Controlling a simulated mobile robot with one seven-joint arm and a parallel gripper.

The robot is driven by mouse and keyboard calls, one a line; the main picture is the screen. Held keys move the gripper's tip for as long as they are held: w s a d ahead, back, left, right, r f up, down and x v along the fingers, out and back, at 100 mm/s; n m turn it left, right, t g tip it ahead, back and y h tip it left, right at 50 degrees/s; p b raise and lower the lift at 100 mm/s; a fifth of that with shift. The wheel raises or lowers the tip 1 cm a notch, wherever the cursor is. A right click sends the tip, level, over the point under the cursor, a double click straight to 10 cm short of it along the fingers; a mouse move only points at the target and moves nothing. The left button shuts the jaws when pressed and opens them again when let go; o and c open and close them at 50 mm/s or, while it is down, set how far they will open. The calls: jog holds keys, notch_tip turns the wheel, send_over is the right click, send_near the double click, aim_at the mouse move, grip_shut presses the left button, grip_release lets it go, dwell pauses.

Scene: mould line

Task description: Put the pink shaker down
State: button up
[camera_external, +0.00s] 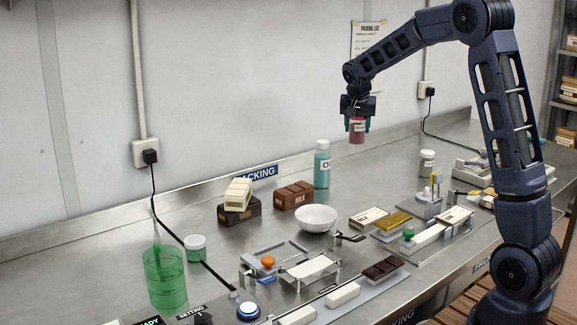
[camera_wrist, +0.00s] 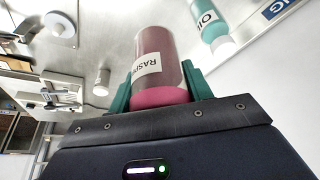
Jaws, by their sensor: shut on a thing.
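The pink shaker (camera_external: 357,130) is held up in the air above the back of the steel bench, in front of the wall. It has a white label, and the wrist view shows the shaker (camera_wrist: 160,68) with part of the label's lettering readable. My gripper (camera_external: 357,124) is shut on it, with a green finger on each side. The shaker's far end is clear of the bench in the external view.
A teal oil bottle (camera_external: 322,165) stands at the back, left of the held shaker. A white bowl (camera_external: 315,218), chocolate blocks (camera_external: 293,195) and a small white jar (camera_external: 427,162) stand around. Moulds and fixtures fill the front. Bare steel (camera_external: 375,180) lies below the shaker.

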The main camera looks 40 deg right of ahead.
jog(key=w+a+n+t+y, duration=0.15)
jog(key=w+a, duration=0.25)
jog(key=a, duration=0.7)
jog(key=w+a+n+g, duration=0.1)
jog(key=w+a+n, duration=0.3)
jog(key=a, duration=0.7)
jog(key=w+a+n+y, duration=0.2)
jog(key=a+n, duration=0.2)
jog(key=a, duration=2.1)
jog(key=s+a+n+y, duration=0.1)
jog(key=s+a+n, duration=0.2)
jog(key=s+a, duration=0.8)
jog(key=s+a+n+y, duration=0.1)
jog(key=s+a+n, duration=0.15)
jog(key=a, duration=1.55)
jog(key=s+a+n+y, duration=0.1)
jog(key=s+a+n, duration=0.4)
jog(key=a, duration=1)
jog(key=shift+m, duration=0.7)
jog(key=f, duration=0.6)
jog(key=s+f, duration=0.1)
jog(key=f, duration=1.2)
jog(key=shift+s+f, duration=0.2)
jog(key=shift+f, duration=0.15)
jog(key=shift+f, duration=0.1)
jog(key=o, duration=0.7)
jog(key=shift+c, duration=0.2)
jog(key=o, duration=0.4)
